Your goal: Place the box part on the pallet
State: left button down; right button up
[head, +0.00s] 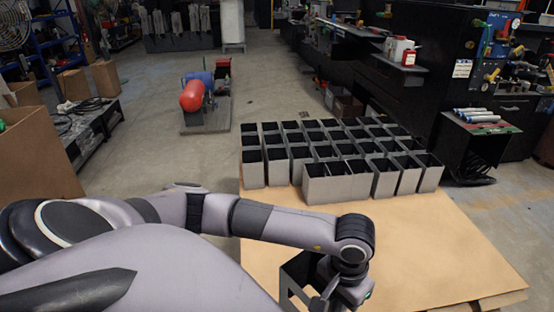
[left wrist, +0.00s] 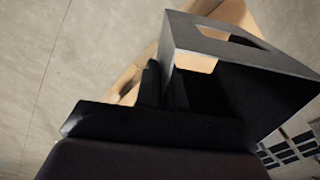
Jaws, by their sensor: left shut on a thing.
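My left arm reaches in from the left, and its gripper (head: 322,292) is at the bottom of the head view, above the near part of the pallet. The left gripper (left wrist: 165,88) is shut on a grey, open box part (left wrist: 215,42) by one wall. In the head view the held box part (head: 290,283) is partly hidden by my gripper and the frame edge. The pallet (head: 430,235) has a flat tan top. Several grey box parts (head: 335,190) stand upright in close rows on its far part, open tops up. My right gripper is not in view.
The near and right part of the pallet top is bare. The front row of standing boxes is uneven. A dark bench with tools (head: 480,150) stands behind on the right. A red and blue machine (head: 205,95) sits on the floor further back. Cardboard boxes stand at the left.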

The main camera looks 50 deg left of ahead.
aim_at(268, 201)
jog(key=k+j+z, duration=0.1)
jog(key=j, duration=0.3)
jog(key=k+j+z, duration=0.1)
jog(key=k+j, duration=0.15)
jog(key=j, duration=0.15)
jog(key=k+j+z, duration=0.15)
jog(key=j, duration=0.2)
jog(key=j+z, duration=0.1)
jog(key=j, duration=0.35)
jog(key=k+j+z, duration=0.1)
jog(key=j, duration=0.3)
jog(key=k+j, duration=0.1)
jog(key=j, duration=0.3)
jog(key=i+j+z, duration=0.15)
jog(key=j, duration=0.5)
jog(key=j+z, duration=0.15)
jog(key=j, duration=0.5)
jog(key=i+j, duration=0.1)
jog(key=j, duration=0.35)
jog(key=i+j, duration=0.1)
jog(key=j, duration=0.35)
jog(key=z, duration=0.05)
